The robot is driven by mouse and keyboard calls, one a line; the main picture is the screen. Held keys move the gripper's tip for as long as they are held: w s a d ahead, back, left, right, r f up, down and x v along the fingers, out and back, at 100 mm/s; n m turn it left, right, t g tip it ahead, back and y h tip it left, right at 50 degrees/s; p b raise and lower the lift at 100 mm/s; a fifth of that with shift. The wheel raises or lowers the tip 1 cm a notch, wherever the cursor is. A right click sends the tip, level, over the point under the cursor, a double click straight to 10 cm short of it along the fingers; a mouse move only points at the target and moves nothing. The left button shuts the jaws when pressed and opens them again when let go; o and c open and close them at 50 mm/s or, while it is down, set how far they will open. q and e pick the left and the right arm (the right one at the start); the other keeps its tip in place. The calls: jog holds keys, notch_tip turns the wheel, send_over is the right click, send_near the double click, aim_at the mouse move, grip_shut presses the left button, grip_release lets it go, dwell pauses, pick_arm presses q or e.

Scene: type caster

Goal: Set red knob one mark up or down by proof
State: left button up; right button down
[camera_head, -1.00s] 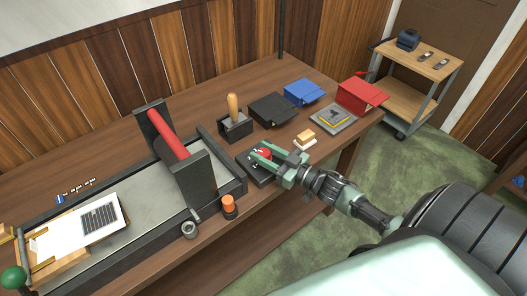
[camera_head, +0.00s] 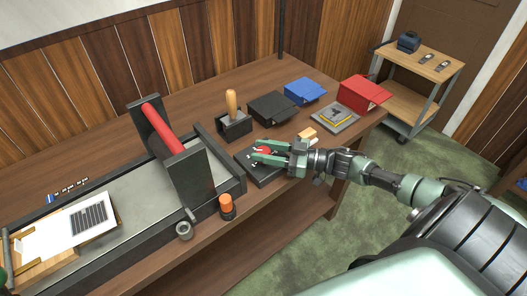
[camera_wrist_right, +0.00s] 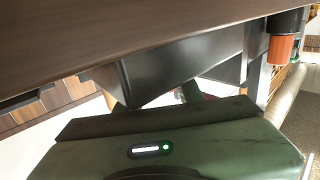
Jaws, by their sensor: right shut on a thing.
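The red knob (camera_head: 265,150) sits on a dark flat base (camera_head: 262,174) on the table, right of the press. My right gripper (camera_head: 266,151) reaches in from the right, with its green fingers on either side of the knob, shut on it. In the right wrist view the gripper's green body fills the lower part, and the knob itself is hidden there. A proof sheet with a dark striped block (camera_head: 90,218) lies on the press bed at the left.
The press with a red roller (camera_head: 160,128) stands left of the knob. An orange-topped cylinder (camera_head: 226,203) is near the front edge. A wooden-handled tool (camera_head: 232,104), black box (camera_head: 272,107), blue box (camera_head: 305,91) and red box (camera_head: 362,93) stand behind. A cart (camera_head: 424,66) is at the back right.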

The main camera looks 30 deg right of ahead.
jog(key=c, duration=0.9)
grip_release()
jog(key=b+v, duration=0.1)
jog(key=v, duration=0.7)
jog(key=shift+w, duration=0.1)
